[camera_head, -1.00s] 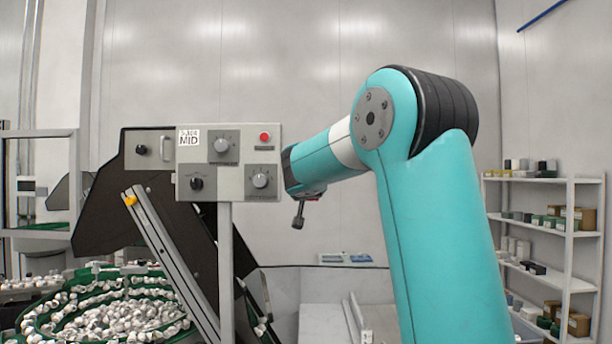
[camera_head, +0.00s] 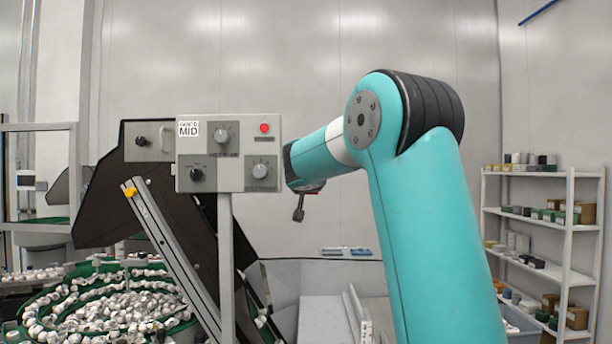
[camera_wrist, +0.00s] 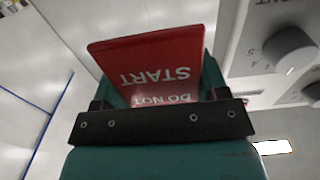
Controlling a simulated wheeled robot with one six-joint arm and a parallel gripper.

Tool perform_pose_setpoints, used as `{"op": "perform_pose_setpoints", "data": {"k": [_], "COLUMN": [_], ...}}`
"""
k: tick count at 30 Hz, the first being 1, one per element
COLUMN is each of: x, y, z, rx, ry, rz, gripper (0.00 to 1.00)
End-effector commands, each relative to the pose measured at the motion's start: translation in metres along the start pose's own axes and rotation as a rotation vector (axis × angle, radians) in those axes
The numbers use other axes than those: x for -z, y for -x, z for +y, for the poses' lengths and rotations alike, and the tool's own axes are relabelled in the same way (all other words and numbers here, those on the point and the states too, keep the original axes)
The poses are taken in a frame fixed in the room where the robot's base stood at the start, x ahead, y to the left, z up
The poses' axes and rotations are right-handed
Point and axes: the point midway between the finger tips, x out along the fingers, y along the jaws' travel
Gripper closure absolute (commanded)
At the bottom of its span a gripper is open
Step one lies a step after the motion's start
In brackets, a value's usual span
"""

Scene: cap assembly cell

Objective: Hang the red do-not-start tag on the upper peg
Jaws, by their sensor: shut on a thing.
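The red tag (camera_wrist: 150,68) fills the upper middle of the wrist view, with white lettering "DO NOT START" upside down. My gripper (camera_wrist: 158,118) is shut on it. The tag sticks out beyond the dark bar of my gripper, with teal parts on both sides. In the head view, my arm's end is at the right edge of the grey control panel (camera_head: 228,180). My gripper and the tag cannot be made out clearly there. I cannot make out the upper peg in either view.
The panel's knobs, one close up in the wrist view (camera_wrist: 290,50), lie just right of the tag. The panel also carries a red button (camera_head: 264,128). A bowl of white caps (camera_head: 110,305) stands lower left. A white shelf (camera_head: 568,215) stands far right.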

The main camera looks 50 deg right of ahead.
Motion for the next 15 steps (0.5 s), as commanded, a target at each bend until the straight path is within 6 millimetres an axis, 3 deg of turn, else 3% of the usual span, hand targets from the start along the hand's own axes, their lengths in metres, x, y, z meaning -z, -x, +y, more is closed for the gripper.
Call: {"op": "perform_pose_setpoints", "data": {"k": [5,6,9,15], "x": [0.0001,0.0001,0.0001,-0.0001], "y": [0.0001,0.0001,0.0001,0.0001], "z": [0.0,0.0,0.0,0.0], "rx": [0.0,0.0,0.0,0.0], "ry": [0.0,0.0,0.0,0.0], "rz": [0.0,0.0,0.0,0.0], "gripper": [0.59,0.24,0.03,0.03]}}
